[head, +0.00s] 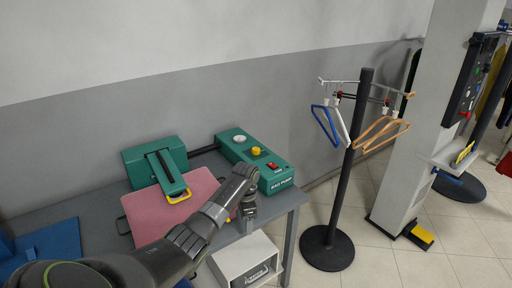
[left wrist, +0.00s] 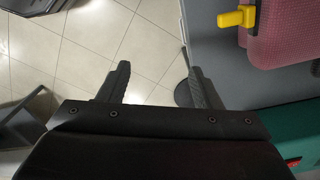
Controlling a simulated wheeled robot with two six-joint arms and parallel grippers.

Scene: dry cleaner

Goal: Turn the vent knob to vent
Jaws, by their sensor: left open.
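The green pump box (head: 240,148) marked BAG PUMP sits at the back right of the grey table. A yellow knob (head: 253,150) stands on its top, between a round white gauge (head: 239,139) and a red switch; I cannot read which way the knob points. My left gripper (head: 248,212) is beside the front of the box, low near the table's right edge, apart from the knob. In the left wrist view its fingers (left wrist: 156,80) are spread and empty over the floor. The green box (left wrist: 300,140) shows there at lower right, without the yellow knob. My right gripper is not in view.
A pink padded piece (head: 160,212) lies left of my arm, with a yellow part (left wrist: 236,20) at its edge. A green press-like device (head: 155,162) stands behind it. A white bin (head: 240,262) is below the table edge. A hanger stand (head: 347,180) stands right.

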